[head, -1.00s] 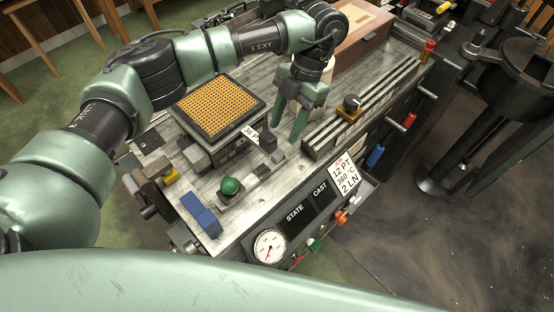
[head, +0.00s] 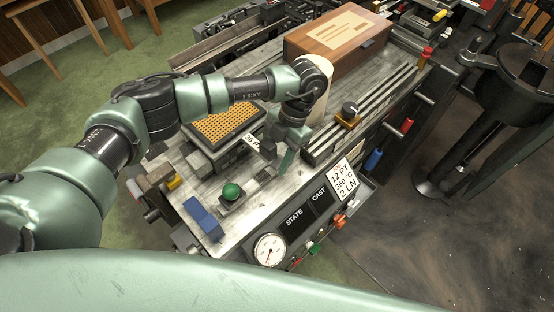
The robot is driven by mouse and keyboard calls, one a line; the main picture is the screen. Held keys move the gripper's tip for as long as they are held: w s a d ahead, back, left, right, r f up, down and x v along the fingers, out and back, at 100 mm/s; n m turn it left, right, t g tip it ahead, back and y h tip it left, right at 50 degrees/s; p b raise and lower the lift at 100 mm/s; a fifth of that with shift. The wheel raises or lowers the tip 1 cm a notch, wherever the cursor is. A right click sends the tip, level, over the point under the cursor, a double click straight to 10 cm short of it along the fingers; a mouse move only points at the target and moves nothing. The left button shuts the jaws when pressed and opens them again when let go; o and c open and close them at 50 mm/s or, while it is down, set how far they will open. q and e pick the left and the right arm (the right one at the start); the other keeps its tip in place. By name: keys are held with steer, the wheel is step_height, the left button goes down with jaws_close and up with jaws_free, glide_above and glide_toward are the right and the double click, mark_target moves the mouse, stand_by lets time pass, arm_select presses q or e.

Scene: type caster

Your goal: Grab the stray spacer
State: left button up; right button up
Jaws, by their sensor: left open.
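My left gripper (head: 281,155) reaches down over the machine's metal bed, with its fingers open and low beside a dark upright block (head: 267,144). A narrow metal rail (head: 262,176) with small grey pieces runs from the green knob (head: 231,190) to beneath the fingertips. I cannot tell which small piece is the stray spacer; the spot between the fingers is largely hidden. No piece is visibly held. My right gripper is not in view.
An orange gridded matrix block (head: 225,124) stands left of the gripper, partly under my arm. A black knob on a brass base (head: 349,114) and long grooved rails lie to the right. A wooden box (head: 338,43) stands behind. A blue block (head: 203,217) sits at the front left.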

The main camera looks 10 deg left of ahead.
arm_select(q)
jaws_close()
steer(key=shift+r, duration=0.1)
